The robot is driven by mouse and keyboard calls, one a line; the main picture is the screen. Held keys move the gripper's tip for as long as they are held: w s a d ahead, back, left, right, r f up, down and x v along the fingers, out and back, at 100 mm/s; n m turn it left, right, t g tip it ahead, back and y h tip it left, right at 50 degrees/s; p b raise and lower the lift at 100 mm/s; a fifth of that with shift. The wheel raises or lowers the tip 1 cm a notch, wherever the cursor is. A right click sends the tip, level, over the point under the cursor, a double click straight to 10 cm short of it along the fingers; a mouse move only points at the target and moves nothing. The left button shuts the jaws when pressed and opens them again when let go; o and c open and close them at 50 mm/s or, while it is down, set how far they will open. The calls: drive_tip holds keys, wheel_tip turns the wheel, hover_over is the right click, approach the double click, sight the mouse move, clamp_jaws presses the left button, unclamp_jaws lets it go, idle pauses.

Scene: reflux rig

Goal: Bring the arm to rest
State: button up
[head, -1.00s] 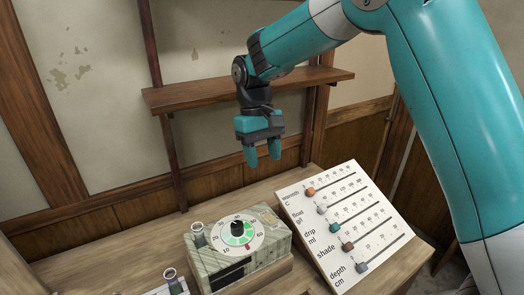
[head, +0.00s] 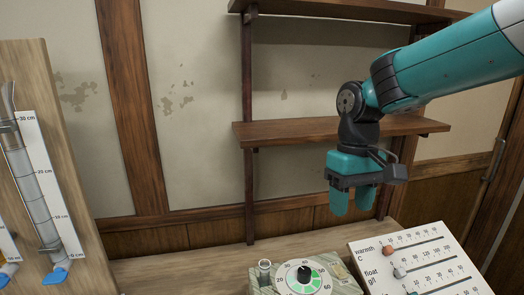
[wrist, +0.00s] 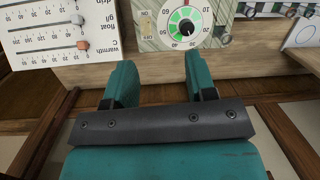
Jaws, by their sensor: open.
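My gripper (head: 352,200) hangs with its teal fingers pointing down, in front of the wooden shelf and above the bench. In the wrist view my gripper (wrist: 158,82) has its two fingers well apart with nothing between them. It is open and touches nothing that I can see. My teal arm reaches in from the upper right in the head view.
A dial box (head: 265,290) and a white slider panel (head: 368,268) stand on the bench (head: 190,268) below my gripper. A wooden shelf (head: 285,132) is behind it. A board with a graduated tube (head: 38,190) stands at the left.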

drive_tip(key=s+a+f+n+t+y+b, duration=0.1)
drive_tip(key=s+a+n+y, duration=0.2)
drive_tip(key=s, duration=1.7)
drive_tip(key=shift+s+t+y, duration=0.4)
drive_tip(key=shift+c, duration=0.8)
